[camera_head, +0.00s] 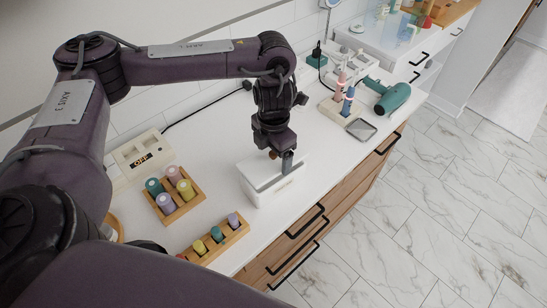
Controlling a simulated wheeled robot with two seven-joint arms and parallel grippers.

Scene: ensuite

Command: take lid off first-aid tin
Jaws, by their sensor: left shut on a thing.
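The first-aid tin (270,193) is a white box on the white counter, near its front edge. Its pale lid (258,172) appears to sit on top; I cannot tell whether there is a gap under it. My left gripper (287,162) reaches down from above to the right part of the lid and is shut on it. The fingers hide the part they hold. My right gripper is not in view.
Wooden racks (173,196) and (214,240) with coloured bottles stand left of and in front of the tin. A teal hair dryer (388,96), a bottle stand (343,108) and a grey dish (361,129) lie to the right. Counter between tin and dish is clear.

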